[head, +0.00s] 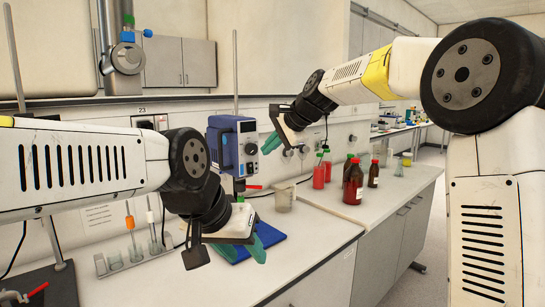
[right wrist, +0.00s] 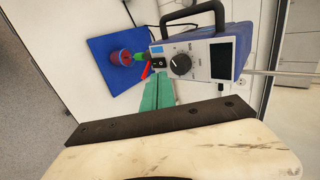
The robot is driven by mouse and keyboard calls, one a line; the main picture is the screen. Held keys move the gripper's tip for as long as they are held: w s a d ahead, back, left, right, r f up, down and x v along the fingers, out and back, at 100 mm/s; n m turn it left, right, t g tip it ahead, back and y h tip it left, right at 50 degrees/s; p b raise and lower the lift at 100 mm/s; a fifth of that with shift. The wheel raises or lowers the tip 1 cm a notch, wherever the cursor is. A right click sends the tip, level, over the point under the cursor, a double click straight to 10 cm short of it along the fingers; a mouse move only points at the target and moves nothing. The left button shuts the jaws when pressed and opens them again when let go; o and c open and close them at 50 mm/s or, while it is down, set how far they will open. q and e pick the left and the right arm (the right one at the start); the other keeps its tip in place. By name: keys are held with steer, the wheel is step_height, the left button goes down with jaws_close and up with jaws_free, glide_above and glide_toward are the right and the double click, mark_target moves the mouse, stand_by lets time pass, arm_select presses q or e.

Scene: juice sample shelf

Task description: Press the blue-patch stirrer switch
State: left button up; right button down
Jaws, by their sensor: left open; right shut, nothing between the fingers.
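The stirrer (head: 230,146) is a blue box on a stand at the back of the bench. Its pale front panel (right wrist: 201,54) carries a blue patch (right wrist: 156,50), a black switch (right wrist: 158,65) just beside that patch, a round black knob (right wrist: 180,65) and a dark display (right wrist: 222,60). My right gripper (head: 269,145) is shut and empty, in front of the panel. In the right wrist view its teal fingertips (right wrist: 158,79) lie close to the switch; I cannot tell whether they touch. My left gripper (head: 241,250) is open and empty, low over a blue mat (head: 273,236).
A clear beaker (head: 284,197) stands right of the stirrer. Red bottles (head: 319,172) and brown bottles (head: 353,184) stand farther right. A tube rack (head: 136,255) is at left. The bench's front right is clear.

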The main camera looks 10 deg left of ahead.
steer(key=v, duration=0.5)
steer(key=shift+w+a+r, duration=0.2)
steer(key=shift+a+r, duration=0.1)
steer(key=shift+r, duration=0.05)
steer(key=shift+d, duration=0.1)
